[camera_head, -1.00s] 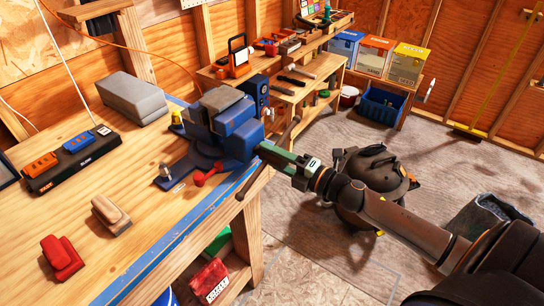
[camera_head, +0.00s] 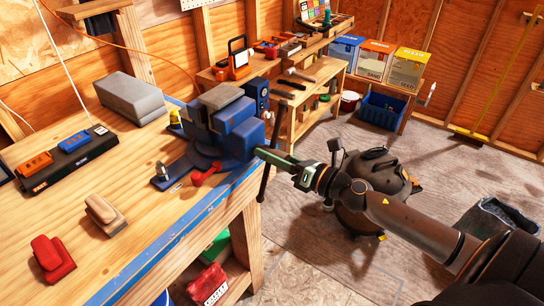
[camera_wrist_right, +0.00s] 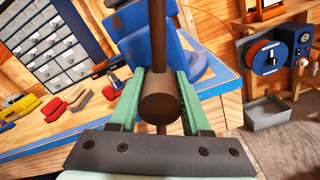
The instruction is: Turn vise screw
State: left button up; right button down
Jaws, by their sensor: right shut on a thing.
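The blue vise (camera_head: 232,130) is mounted at the front edge of the wooden workbench, its screw end facing my right arm. Its dark handle bar (camera_head: 264,180) stands nearly upright, leaning slightly, through the screw head. In the right wrist view the brown round screw head (camera_wrist_right: 160,107) sits between the green fingers, with the bar (camera_wrist_right: 158,30) running up and down through it. My right gripper (camera_head: 272,155) is shut on the screw head; it also shows in the right wrist view (camera_wrist_right: 160,95). The fingertips are partly hidden by the vise and bar. My left gripper is out of view.
A round dark vacuum (camera_head: 372,190) stands on the floor beneath my right arm.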

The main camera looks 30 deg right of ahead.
jog(key=n+b, duration=0.1)
jog(key=n, duration=0.3)
jog(key=shift+r, duration=0.15)
jog(key=shift+n, duration=2.1)
jog(key=shift+c, duration=1.9)
grip_release()
jog(key=shift+w+a, duration=0.1)
